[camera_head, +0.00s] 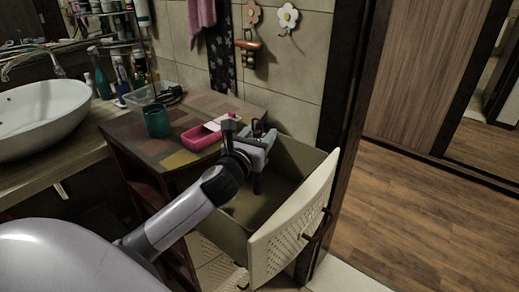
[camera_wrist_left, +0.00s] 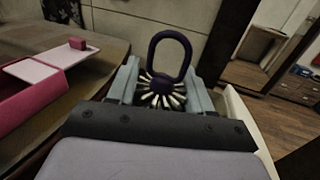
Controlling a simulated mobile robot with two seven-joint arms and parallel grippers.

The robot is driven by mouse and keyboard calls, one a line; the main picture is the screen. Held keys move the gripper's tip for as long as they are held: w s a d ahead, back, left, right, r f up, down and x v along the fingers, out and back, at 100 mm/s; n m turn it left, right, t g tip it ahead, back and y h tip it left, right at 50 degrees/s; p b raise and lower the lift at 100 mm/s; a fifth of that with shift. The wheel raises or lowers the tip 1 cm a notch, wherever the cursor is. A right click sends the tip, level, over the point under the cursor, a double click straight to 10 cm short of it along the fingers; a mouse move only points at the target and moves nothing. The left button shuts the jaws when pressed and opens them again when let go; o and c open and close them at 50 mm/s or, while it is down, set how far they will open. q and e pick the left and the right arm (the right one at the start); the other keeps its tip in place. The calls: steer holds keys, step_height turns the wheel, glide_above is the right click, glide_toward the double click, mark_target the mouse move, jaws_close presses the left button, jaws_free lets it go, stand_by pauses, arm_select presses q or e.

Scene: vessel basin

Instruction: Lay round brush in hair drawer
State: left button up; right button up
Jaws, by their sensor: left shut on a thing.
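My left gripper (camera_head: 262,142) is over the open hair drawer (camera_head: 292,228), near the drawer's back left part. In the left wrist view its two grey fingers (camera_wrist_left: 160,88) are shut on the round brush (camera_wrist_left: 171,50). The brush has a dark purple loop and pale bristles fanned out between the fingers. In the head view the brush (camera_head: 258,127) is mostly hidden by the gripper. A dark part hangs below the gripper toward the drawer floor; whether it touches the floor I cannot tell. The drawer has olive inner walls and a cream woven front. My right gripper is not in view.
A tiled cabinet top (camera_head: 190,110) left of the drawer carries a pink box (camera_head: 200,137), a green cup (camera_head: 156,121) and a clear container (camera_head: 146,94). A white basin (camera_head: 45,115) stands further left. A dark door frame (camera_head: 350,100) rises right of the drawer.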

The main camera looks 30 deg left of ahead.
arm_select(q)
steer(key=shift+f+b, duration=0.35)
steer(key=shift+f, duration=1.35)
